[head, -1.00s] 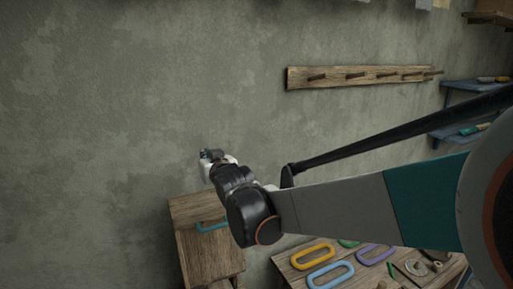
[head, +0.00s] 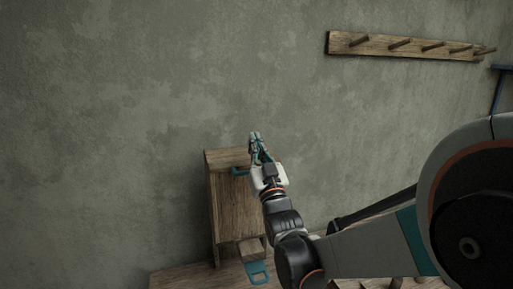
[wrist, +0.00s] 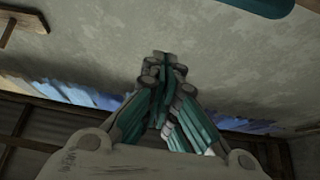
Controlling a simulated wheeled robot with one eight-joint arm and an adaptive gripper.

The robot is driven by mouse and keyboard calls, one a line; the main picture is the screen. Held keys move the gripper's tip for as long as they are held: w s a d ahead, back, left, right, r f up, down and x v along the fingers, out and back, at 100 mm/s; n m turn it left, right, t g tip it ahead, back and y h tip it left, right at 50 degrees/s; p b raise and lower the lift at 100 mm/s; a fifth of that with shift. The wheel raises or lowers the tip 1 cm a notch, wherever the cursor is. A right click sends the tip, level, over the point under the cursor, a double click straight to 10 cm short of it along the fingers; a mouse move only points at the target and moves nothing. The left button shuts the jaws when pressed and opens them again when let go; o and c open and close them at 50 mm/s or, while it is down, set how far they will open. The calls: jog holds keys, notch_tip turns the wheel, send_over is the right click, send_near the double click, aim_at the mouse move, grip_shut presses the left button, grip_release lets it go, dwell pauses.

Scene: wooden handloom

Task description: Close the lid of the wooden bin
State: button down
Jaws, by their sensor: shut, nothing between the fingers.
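The wooden bin (head: 238,213) stands against the wall in the head view, left of my arm. A wooden board, which looks like its raised lid (head: 226,158), is at the bin's far end, with a teal handle (head: 239,171) on its near side. My gripper (head: 254,136) is shut and empty. Its fingers point up and away, just right of the board in the picture; whether they touch it I cannot tell. In the wrist view the teal-padded fingers (wrist: 165,62) are together. My wrist and arm hide the bin's right side.
A wooden peg rail (head: 400,46) is on the wall at upper right. A blurred teal piece (wrist: 258,5) crosses the top of the wrist view. The wall at left is bare.

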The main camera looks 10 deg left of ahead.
notch_tip(320, 180, down, 8)
jog(key=s+d+t+y+b, duration=0.1)
jog(key=t+b, duration=0.1)
jog(key=b, duration=0.5)
jog(key=shift+s+f, duration=0.2)
jog(key=shift+s, duration=0.15)
jog(key=shift+d+f, duration=0.1)
jog(key=shift+f, duration=0.05)
